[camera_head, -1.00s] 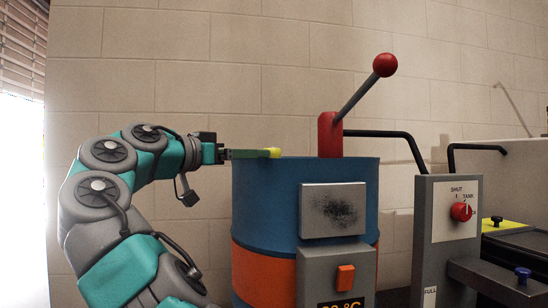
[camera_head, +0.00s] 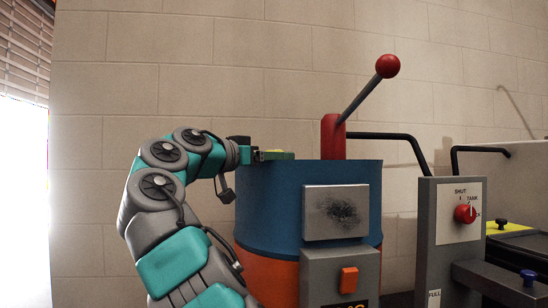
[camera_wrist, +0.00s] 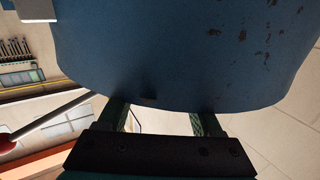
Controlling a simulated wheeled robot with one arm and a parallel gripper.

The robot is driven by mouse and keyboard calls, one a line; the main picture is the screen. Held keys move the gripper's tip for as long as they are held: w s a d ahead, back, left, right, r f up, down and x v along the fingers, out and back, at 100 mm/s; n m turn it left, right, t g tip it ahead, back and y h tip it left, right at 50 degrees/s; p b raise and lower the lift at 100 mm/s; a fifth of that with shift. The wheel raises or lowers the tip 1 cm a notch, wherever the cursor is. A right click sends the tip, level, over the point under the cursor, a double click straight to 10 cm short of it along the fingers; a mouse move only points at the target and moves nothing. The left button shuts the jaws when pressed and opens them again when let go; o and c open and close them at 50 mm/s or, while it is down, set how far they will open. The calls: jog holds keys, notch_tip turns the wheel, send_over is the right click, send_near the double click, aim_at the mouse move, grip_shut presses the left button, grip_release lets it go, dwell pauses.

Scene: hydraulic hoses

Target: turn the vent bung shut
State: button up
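The blue drum (camera_head: 275,195) with an orange band stands in the middle of the head view. A small yellow piece (camera_head: 273,151) shows at its top left rim, mostly hidden by a finger; I cannot tell whether it is the vent bung. My gripper (camera_head: 288,155) reaches in level from the left, its fingers at the height of the drum top. In the wrist view its two fingers (camera_wrist: 160,112) stand well apart at the edge of a blue drum surface (camera_wrist: 170,50). No bung shows clearly between them there, only a dark patch.
A red pump post (camera_head: 332,138) with a red-knobbed lever (camera_head: 387,66) rises from the drum. A grey valve panel with a red knob (camera_head: 465,213) stands to the right. A grey box with an orange switch (camera_head: 349,280) is in front.

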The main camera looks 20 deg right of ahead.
grip_shut()
dwell(0.3)
jog(key=shift+s+f+t+b, duration=0.1)
jog(key=shift+t+b, duration=0.2)
jog(key=shift+b, duration=0.45)
jog(key=shift+f+n+t+y+b, duration=0.15)
jog(key=shift+n+t+y+b, duration=0.45)
jog(key=shift+b, duration=0.45)
jog(key=n+t+y+b, duration=0.1)
jog(key=n+t+b, duration=0.1)
jog(key=shift+s+t, duration=0.15)
jog(key=shift+t, duration=0.15)
jog(key=n+t+y, duration=0.1)
jog(key=t+y, duration=0.1)
jog(key=n+t+y, duration=0.1)
jog(key=n+y, duration=0.1)
jog(key=shift+r+t, duration=0.35)
jog(key=shift+t, duration=0.05)
jog(key=shift+n+t+y+p, duration=0.35)
jog(key=shift+n+t+y, duration=0.45)
jog(key=shift+n+y, duration=0.5)
jog(key=shift+w+y, duration=0.2)
jog(key=shift+y, duration=0.3)
